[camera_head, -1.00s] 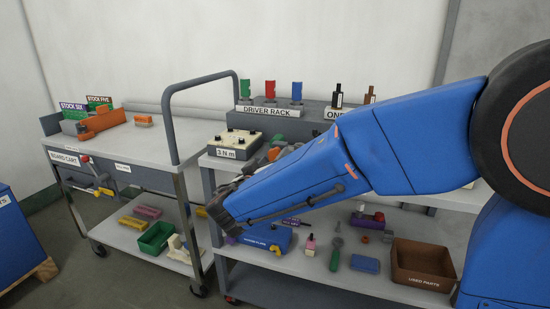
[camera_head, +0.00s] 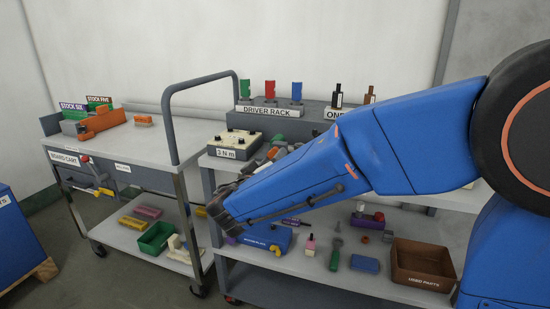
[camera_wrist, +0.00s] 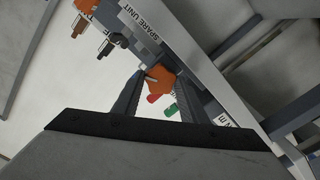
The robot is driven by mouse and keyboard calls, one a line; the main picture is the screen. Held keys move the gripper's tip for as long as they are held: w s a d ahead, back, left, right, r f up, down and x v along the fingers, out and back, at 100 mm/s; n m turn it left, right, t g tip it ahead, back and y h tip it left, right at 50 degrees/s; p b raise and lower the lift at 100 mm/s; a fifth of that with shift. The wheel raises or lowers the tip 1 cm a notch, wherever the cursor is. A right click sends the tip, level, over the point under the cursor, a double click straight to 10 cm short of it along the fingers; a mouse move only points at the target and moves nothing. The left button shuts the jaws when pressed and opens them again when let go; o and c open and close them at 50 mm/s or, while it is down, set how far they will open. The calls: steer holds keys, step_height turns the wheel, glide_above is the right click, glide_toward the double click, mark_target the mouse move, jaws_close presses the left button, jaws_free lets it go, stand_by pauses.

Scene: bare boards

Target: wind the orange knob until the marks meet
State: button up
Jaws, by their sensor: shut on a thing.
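The orange knob (camera_wrist: 160,80) shows in the wrist view between the two dark fingers of my gripper (camera_wrist: 161,88). The fingers are shut on it, one on each side. The knob sits against a grey unit beside a white strip lettered SPARE UNIT (camera_wrist: 157,22). I cannot make out the marks in either view.
A driver rack (camera_head: 266,111) with green, red and blue handles stands at the back of the bench. A cream 3 N m box (camera_head: 238,139) sits nearby. The board cart (camera_head: 150,150) stands left. A brown used-parts bin (camera_head: 420,278) is on the lower shelf.

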steer(key=shift+a+n, duration=0.1)
steer(key=shift+n, duration=0.4)
steer(key=o, duration=1)
steer(key=shift+c, duration=0.2)
steer(key=shift+v, duration=2.95)
steer(key=shift+s, duration=0.15)
